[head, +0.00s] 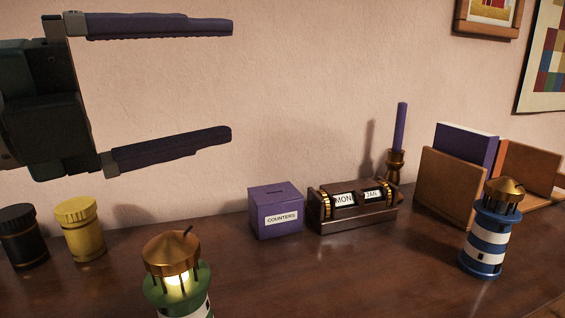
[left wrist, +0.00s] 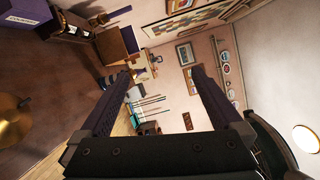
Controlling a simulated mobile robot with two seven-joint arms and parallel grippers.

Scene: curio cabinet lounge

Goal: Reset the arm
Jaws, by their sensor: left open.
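My left gripper (head: 232,80) is at the upper left of the head view, raised above the cabinet top and in front of the wall. Its two long dark fingers are wide apart with nothing between them. In the left wrist view the fingers (left wrist: 160,75) are also spread and empty, with the room turned on its side behind them. My right gripper is in neither view.
On the dark wooden top (head: 350,265) stand a lit green lighthouse (head: 175,270), a blue-striped lighthouse (head: 488,235), a purple counters box (head: 276,212), a calendar block (head: 352,207), a candle (head: 401,130), bookends (head: 450,185), a yellow jar (head: 79,230) and a black jar (head: 22,237).

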